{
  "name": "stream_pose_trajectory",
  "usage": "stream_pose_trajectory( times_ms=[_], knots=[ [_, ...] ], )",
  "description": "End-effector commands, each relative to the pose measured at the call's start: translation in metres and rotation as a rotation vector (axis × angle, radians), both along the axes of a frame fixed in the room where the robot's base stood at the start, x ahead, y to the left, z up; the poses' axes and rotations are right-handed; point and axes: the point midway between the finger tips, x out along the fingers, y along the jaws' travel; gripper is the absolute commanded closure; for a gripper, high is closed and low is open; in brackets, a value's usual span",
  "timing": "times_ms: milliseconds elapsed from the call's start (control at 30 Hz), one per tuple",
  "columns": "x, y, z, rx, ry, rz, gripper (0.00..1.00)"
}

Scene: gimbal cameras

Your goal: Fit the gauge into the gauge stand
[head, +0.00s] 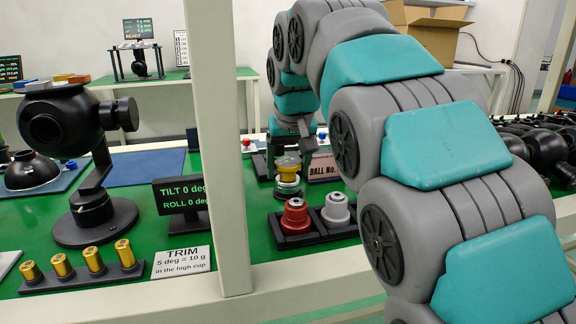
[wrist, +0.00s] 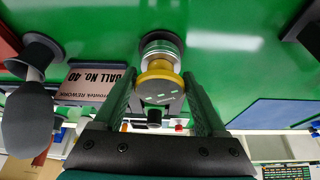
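A yellow-collared piece, which I take for the gauge, shows in the head view (head: 288,164) and in the wrist view (wrist: 160,72). It is upright, with a dark face in the wrist view. Directly beneath it is a short silver cylinder (wrist: 160,45), probably part of the gauge or its stand; I cannot tell which. My gripper (wrist: 160,78) has one fingertip on each side of the yellow collar, very close to it. Whether the fingers touch the collar is not clear. In the head view my gripper (head: 289,150) is small and partly hidden.
A dark holder (head: 318,233) with a red piece (head: 296,216) and a grey piece (head: 336,207) stands in front. A "BALL No." sign (head: 323,166) is beside the gauge. A tilt display (head: 181,195) and a black ball stand (head: 95,222) are left. A white post crosses the view.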

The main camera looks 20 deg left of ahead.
Motion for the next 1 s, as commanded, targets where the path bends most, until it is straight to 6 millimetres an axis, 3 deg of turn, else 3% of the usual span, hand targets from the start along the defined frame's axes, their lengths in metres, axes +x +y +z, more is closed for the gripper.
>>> stream_pose_trajectory(
  times_ms=[33, 200, 567, 1000],
  knots=[
    [0.0, 0.0, 0.0, 0.0, 0.0, 0.0, 0.19],
    [0.0, 0.0, 0.001, 0.0, 0.0, 0.0, 0.0],
    [-0.001, -0.001, 0.006, 0.002, -0.004, 0.0, 0.0],
    [-0.02, -0.01, 0.058, 0.002, -0.004, 0.001, 0.0]
  ],
)
